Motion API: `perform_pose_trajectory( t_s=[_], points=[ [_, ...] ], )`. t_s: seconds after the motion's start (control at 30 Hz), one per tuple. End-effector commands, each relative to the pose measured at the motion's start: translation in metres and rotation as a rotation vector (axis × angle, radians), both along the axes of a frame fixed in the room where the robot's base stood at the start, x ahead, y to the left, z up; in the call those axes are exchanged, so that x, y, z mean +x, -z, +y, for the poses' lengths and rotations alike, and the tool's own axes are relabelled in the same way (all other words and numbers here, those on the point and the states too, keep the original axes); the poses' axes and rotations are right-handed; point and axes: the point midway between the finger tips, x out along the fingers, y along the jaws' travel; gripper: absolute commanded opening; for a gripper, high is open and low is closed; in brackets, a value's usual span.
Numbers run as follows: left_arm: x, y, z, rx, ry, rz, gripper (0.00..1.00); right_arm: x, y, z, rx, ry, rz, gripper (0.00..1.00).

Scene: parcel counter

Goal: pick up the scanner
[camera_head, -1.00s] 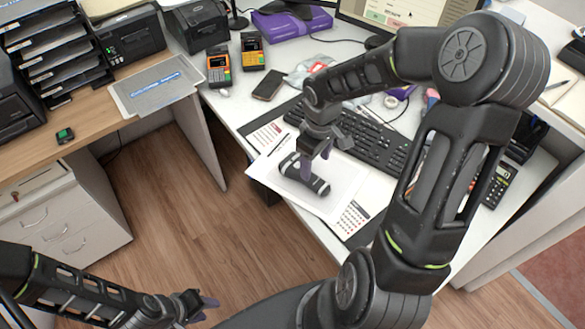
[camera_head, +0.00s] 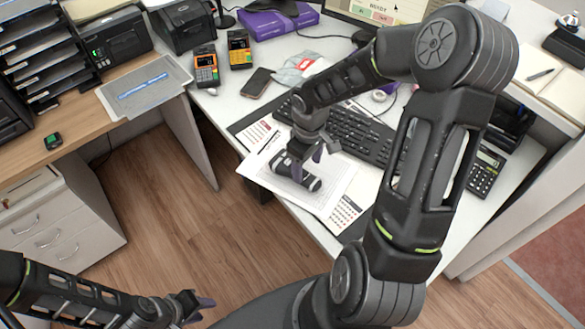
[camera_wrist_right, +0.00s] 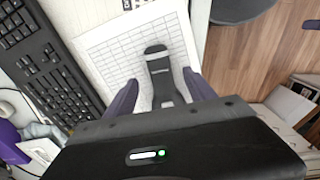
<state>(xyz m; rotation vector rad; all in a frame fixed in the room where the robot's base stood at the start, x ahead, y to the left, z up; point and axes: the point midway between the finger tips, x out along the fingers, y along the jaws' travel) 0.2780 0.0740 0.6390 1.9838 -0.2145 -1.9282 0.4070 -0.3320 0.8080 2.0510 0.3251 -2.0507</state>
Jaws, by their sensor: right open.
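The scanner (camera_head: 314,184) is a dark handheld device with a pale band. It lies on a printed sheet (camera_head: 335,187) near the desk's front edge. My right gripper (camera_head: 307,163) is open, pointing down over the scanner and partly hiding it. In the right wrist view the scanner (camera_wrist_right: 158,70) lies between the two purple fingers (camera_wrist_right: 160,94), with a gap on both sides. Its near end is hidden by the gripper body. My left gripper (camera_head: 200,309) is low in the head view, away from the desk, with its fingers apart and empty.
A black keyboard (camera_head: 358,134) lies just behind the sheet.

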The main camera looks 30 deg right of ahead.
Motion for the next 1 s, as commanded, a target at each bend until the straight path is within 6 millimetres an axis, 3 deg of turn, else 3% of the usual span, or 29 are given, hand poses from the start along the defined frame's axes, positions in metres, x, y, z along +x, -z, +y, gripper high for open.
perform_pose_trajectory(
  t_s=[0.37,1.0],
  points=[
    [-0.001,-0.004,0.000,0.001,-0.001,0.001,0.36,0.003,0.047,0.002,0.002,-0.001,0.002,0.64],
    [-0.001,-0.003,0.000,0.001,-0.001,0.001,0.36,0.004,0.049,0.002,0.000,-0.001,0.000,0.63]
  ],
)
